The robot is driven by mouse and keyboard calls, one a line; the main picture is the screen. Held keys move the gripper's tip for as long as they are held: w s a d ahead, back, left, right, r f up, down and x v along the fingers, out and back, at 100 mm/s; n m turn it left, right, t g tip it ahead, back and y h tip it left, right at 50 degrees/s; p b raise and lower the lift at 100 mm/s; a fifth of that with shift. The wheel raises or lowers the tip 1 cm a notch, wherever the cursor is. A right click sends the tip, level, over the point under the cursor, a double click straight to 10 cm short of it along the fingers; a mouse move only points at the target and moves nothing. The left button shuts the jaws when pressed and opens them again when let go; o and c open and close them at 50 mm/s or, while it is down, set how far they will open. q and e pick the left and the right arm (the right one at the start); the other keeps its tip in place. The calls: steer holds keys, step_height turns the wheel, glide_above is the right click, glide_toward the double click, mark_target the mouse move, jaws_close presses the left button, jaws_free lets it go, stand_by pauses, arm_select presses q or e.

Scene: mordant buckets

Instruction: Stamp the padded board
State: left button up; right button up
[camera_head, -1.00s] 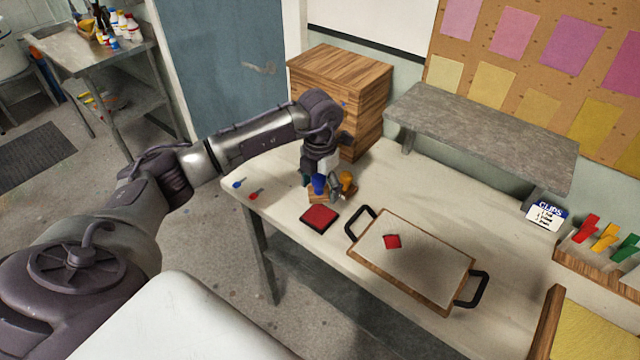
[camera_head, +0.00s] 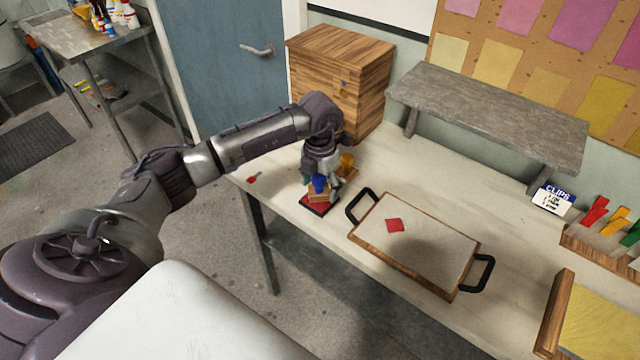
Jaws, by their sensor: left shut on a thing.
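My left gripper (camera_head: 322,176) is shut on a stamp with a blue handle (camera_head: 319,184) and a wooden block below it. The stamp is upright, right over the red ink pad (camera_head: 318,209) near the table's front left edge. The block seems to rest on the pad and hides most of it; I cannot tell if they touch. The padded board (camera_head: 430,253) lies to the right, pale with a wooden rim and black handles. A yellow-handled stamp (camera_head: 347,161) stands just behind my gripper. My right gripper is out of view.
A wooden cabinet (camera_head: 340,75) stands behind my left gripper. A grey raised shelf (camera_head: 490,112) spans the table's back. A clips sign (camera_head: 554,199) and coloured clips (camera_head: 594,210) are at the right. A small red item (camera_head: 253,179) lies at the table's left end.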

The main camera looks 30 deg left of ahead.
arm_select(q)
steer(key=shift+f+b, duration=0.4)
steer(key=shift+f, duration=0.1)
stand_by(0.8)
steer(key=shift+f, duration=0.1)
stand_by(1.1)
steer(key=shift+r+p, duration=0.5)
steer(key=shift+r, duration=0.4)
steer(key=shift+r+p, duration=1.6)
steer(key=shift+r, duration=1.1)
